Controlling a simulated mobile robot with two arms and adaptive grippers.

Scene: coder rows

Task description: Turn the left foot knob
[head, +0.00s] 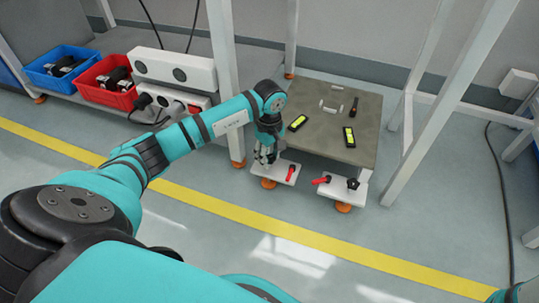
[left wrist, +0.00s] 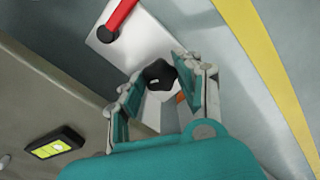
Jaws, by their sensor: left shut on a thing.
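My left gripper (head: 265,157) reaches down to the left foot's white plate (head: 284,166). The left foot knob is hidden behind the gripper in the head view. In the left wrist view the black knob (left wrist: 160,75) sits between the two fingers of my left gripper (left wrist: 159,66), which is shut on it. A red lever (head: 291,173) stands on the same plate, to the right of the gripper; it also shows in the left wrist view (left wrist: 120,17). My right gripper is not in view.
The right foot's plate (head: 334,187) has its own red lever (head: 321,180) and black knob (head: 353,183). A grey platform (head: 325,135) carries yellow-faced devices (head: 349,137). White frame posts (head: 223,80) stand on both sides. The floor in front, with a yellow line (head: 200,199), is clear.

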